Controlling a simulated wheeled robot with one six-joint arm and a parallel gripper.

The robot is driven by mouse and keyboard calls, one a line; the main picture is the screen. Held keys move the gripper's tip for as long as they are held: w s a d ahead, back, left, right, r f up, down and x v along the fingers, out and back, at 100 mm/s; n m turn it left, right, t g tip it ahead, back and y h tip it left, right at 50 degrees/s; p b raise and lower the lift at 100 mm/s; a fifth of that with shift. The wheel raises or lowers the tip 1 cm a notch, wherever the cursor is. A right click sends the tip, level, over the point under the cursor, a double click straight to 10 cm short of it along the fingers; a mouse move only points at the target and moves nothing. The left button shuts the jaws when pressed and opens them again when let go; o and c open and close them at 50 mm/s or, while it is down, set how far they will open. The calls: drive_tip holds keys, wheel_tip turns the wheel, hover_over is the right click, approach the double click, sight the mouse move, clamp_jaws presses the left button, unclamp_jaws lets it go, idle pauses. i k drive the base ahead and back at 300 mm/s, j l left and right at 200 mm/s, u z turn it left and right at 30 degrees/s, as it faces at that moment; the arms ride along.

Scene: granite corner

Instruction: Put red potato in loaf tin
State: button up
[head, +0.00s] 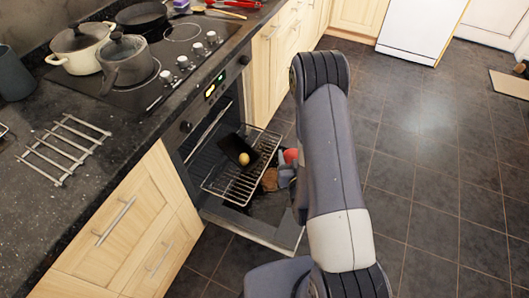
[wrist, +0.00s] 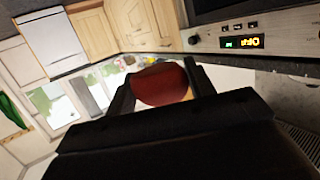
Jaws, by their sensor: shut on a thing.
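The red potato (head: 290,156) is beside the right edge of the pulled-out oven rack in the head view. In the wrist view the red potato (wrist: 160,85) sits between both fingers of my gripper (wrist: 161,80), which is shut on it. My gripper (head: 287,172) is partly hidden by my arm in the head view. A dark tin (head: 234,146), which looks like the loaf tin, is on the rack to the left of my gripper. A small yellow round thing (head: 244,159) is at the tin's near edge; I cannot tell whether it is inside.
The oven rack (head: 212,186) sticks out over the lowered oven door (head: 255,231). A brown thing (head: 270,180) shows near the rack's right edge. Pots (head: 124,66) stand on the hob above. A wire trivet (head: 62,150) lies on the counter.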

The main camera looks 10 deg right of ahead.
sight(233, 150)
drive_tip(key=j+z, duration=0.35)
drive_tip(key=j, duration=0.4)
drive_tip(key=j+z, duration=0.35)
drive_tip(key=j, duration=0.45)
